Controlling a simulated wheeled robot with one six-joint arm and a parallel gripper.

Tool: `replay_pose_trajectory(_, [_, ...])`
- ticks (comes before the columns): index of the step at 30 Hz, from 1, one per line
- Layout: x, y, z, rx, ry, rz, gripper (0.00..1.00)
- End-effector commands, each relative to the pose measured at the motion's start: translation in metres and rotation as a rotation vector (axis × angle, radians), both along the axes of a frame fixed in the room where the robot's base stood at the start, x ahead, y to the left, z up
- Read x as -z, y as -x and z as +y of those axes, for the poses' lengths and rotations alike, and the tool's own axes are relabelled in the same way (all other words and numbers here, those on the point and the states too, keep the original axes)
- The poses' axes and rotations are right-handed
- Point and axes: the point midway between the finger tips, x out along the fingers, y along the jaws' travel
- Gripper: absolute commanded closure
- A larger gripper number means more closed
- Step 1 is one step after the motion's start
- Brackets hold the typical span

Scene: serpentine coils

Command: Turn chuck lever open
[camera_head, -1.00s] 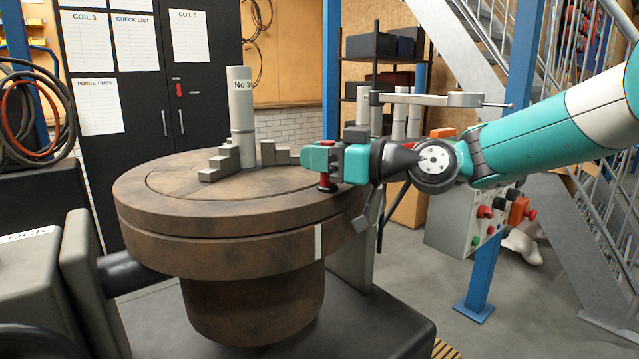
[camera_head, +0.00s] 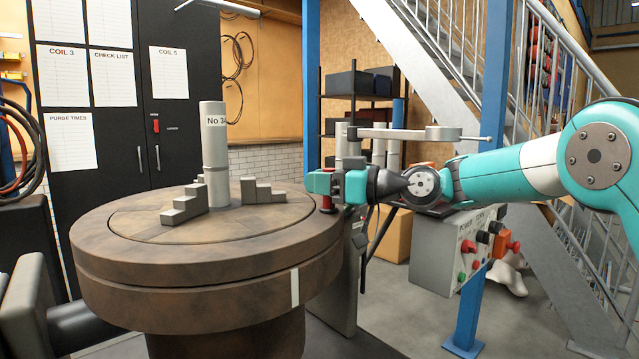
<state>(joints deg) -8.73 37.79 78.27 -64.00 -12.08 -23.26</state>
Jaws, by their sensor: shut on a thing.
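The chuck is a wide brown round table (camera_head: 200,275) with grey stepped jaws (camera_head: 187,203) around an upright grey cylinder (camera_head: 214,150) marked "No 3", its last characters unclear. My gripper (camera_head: 323,187) is at the chuck's right edge, shut on a red upright handle (camera_head: 327,204). The handle's lower red end shows just below the fingers; most of it is hidden by them. I take it to be the chuck lever, but its link to the chuck or to the grey post (camera_head: 340,285) below cannot be made out.
A grey control box (camera_head: 460,255) with coloured buttons stands right of the chuck, beside a blue column (camera_head: 480,285). A grey horizontal arm (camera_head: 410,133) extends above my gripper. Metal stairs (camera_head: 440,60) rise behind. A black cabinet (camera_head: 180,125) stands at back left.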

Motion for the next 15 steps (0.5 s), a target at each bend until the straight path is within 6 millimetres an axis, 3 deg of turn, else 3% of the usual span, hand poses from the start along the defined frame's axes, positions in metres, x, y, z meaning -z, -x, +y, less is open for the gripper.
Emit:
replay_pose_trajectory(8, [-0.0005,-0.0008,0.0004,0.003,-0.001,-0.001,1.00])
replay_pose_trajectory(9, [-0.0005,-0.0007,0.0005,0.002,-0.001,-0.001,0.72])
replay_pose_trajectory(12, [-0.0005,-0.0004,0.0007,0.001,-0.001,-0.001,0.49])
replay_pose_trajectory(15, [-0.0003,-0.0002,0.0006,0.001,-0.001,-0.001,0.49])
